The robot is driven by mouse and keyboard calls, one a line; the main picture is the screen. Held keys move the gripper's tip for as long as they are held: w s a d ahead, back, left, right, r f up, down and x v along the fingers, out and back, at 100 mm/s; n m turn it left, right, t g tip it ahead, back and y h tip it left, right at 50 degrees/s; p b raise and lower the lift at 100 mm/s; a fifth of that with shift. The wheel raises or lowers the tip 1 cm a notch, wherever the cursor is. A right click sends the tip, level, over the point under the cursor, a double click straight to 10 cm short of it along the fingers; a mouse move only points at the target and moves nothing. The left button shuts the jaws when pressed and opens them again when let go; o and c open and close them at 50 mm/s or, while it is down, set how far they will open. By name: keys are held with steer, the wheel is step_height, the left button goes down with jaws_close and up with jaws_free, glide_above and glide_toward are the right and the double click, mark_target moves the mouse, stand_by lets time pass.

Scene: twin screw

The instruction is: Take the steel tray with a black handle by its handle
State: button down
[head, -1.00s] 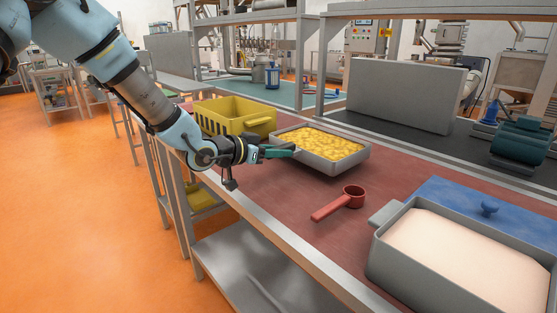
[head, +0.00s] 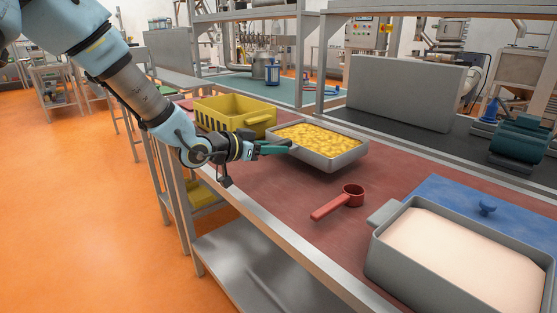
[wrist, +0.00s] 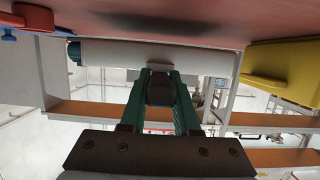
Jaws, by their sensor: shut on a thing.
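The steel tray (head: 338,162) holds a yellow filling and is level above the red-brown worktop (head: 260,195). In the wrist view its pale side wall (wrist: 150,54) is near the top, with a dark shadow on the worktop beyond it. My gripper (head: 285,147) reaches the tray's near left side. Its green fingers are shut on the black handle (wrist: 160,93), which shows between them in the wrist view. In the head view the fingers mostly hide the handle.
A yellow crate (head: 222,108) stands close behind the gripper and tray. A red scoop (head: 352,193) lies in front. A large grey bin (head: 400,270) with pale contents and a blue lid (head: 450,190) are at right.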

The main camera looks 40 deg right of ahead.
steer(key=shift+f+p+v, duration=0.15)
steer(key=shift+f+v, duration=0.05)
steer(key=shift+v, duration=0.7)
steer(key=shift+f+p+v, duration=0.15)
steer(key=shift+f+v, duration=0.05)
steer(key=shift+v, duration=0.7)
steer(key=shift+a, duration=0.25)
